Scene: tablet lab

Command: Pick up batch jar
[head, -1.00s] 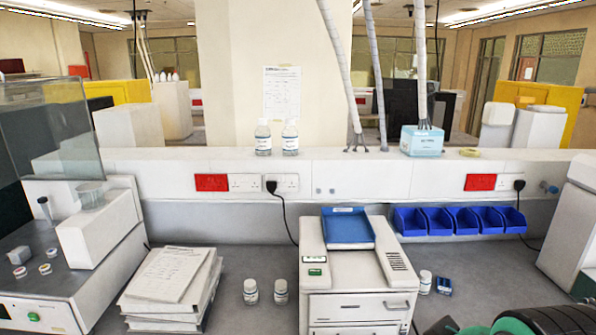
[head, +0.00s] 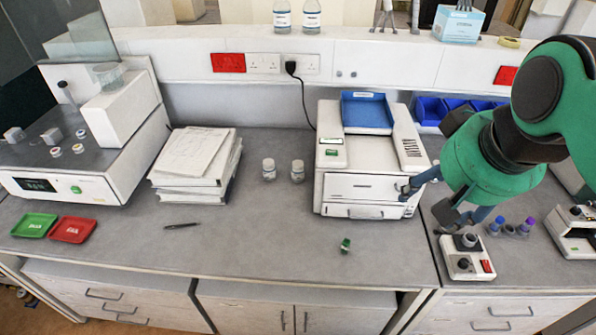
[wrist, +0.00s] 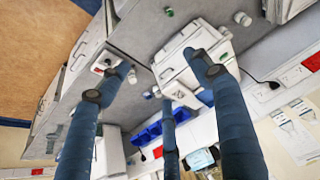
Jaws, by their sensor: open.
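Two small white-capped jars stand upright side by side on the bench, the left jar (head: 269,169) and the right jar (head: 298,171); I cannot tell which jar is the batch jar. One white jar also shows at the top of the wrist view (wrist: 242,18). My gripper (head: 425,208) is open, with nothing seen between its blue fingers, at the right front of the white printer-like machine (head: 365,187). It is well to the right of both jars. The fingers also show in the wrist view (wrist: 160,68). My arm hides part of the bench right of the machine.
A paper stack (head: 197,158) lies left of the jars. A pen (head: 181,226), a green tray (head: 34,225), a red tray (head: 73,230) and a small green item (head: 346,245) lie nearer the front edge. A small device (head: 466,257) stands below my gripper. The middle front bench is mostly clear.

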